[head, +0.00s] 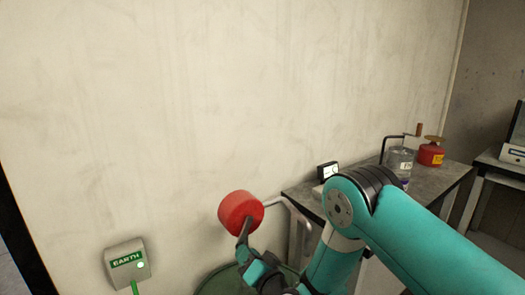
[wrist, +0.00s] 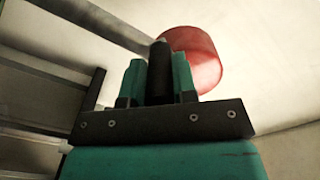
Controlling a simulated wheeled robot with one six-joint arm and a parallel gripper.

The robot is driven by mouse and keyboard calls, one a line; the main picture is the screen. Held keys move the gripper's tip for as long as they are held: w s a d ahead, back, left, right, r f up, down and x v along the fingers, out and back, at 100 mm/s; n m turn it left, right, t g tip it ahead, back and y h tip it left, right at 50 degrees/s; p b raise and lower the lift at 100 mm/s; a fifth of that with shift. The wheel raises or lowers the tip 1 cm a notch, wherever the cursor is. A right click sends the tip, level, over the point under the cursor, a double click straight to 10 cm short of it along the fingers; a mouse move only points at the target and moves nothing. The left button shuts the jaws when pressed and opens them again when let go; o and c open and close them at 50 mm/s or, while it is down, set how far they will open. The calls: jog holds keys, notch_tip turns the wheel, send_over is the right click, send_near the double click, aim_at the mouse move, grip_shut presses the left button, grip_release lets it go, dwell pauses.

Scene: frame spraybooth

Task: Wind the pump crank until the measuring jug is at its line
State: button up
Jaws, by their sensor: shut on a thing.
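The pump shows as a red cylinder (head: 240,210) on a bent grey pipe, above a green drum, left of the bench. My gripper (head: 247,243) is just below the red cylinder. In the wrist view its teal fingers are shut on an upright dark grip (wrist: 160,72), which appears to be the crank handle. The red cylinder (wrist: 198,58) is behind the fingers there. The rest of the crank is hidden. A clear jug (head: 399,160), apparently the measuring jug, stands on the bench under a dark bent spout. My arm covers part of it; its line and level cannot be read.
The grey bench (head: 448,172) also carries a small dark gauge (head: 327,170) and a red can (head: 431,155). A box marked EARTH (head: 127,262) is on the pale wall at lower left. The green drum's rim (head: 215,282) is below my gripper.

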jog(key=shift+s+a+f+p, duration=0.15)
jog(key=shift+f+p, duration=0.3)
jog(key=shift+p, duration=0.3)
jog(key=shift+s+f+p, duration=0.15)
jog(key=shift+f+p, duration=0.25)
jog(key=shift+p, duration=0.35)
jog(key=shift+s+f+g, duration=0.1)
jog(key=shift+f+g, duration=0.2)
jog(key=shift+f, duration=0.05)
grip_shut()
jog(key=shift+c, duration=0.3)
grip_release()
jog(key=shift+w+r, duration=0.4)
jog(key=shift+r, duration=0.05)
jog(key=o, duration=0.7)
jog(key=shift+r, duration=0.1)
jog(key=o, duration=0.9)
jog(key=shift+s, duration=0.2)
jog(key=shift+o, duration=0.2)
jog(key=shift+f, duration=0.25)
